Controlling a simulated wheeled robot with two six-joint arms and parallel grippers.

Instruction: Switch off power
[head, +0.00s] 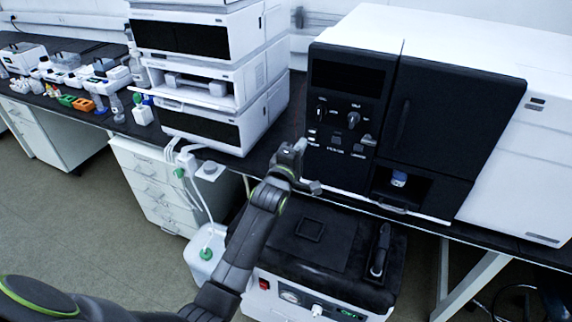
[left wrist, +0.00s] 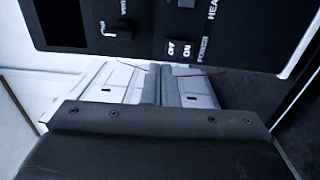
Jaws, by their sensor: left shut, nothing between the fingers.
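A black control panel (head: 346,112) with knobs and small switches is on the front of the white and black instrument. In the left wrist view, a black rocker switch (left wrist: 180,48) on this panel carries OFF and ON marks with POWER printed beside it. I cannot tell which side is pressed. My left gripper (head: 301,147) is at the lower left edge of the panel in the head view. In the left wrist view its fingers (left wrist: 161,84) are shut together and empty, a little below the rocker switch in the picture. I cannot tell whether they touch the panel. My right gripper is not in view.
A stack of white modules (head: 202,75) stands on the dark bench left of the instrument. A black-topped unit (head: 330,237) with a red switch stands below the bench front. Small bottles and colored racks (head: 82,104) are far left. Floor at the left is clear.

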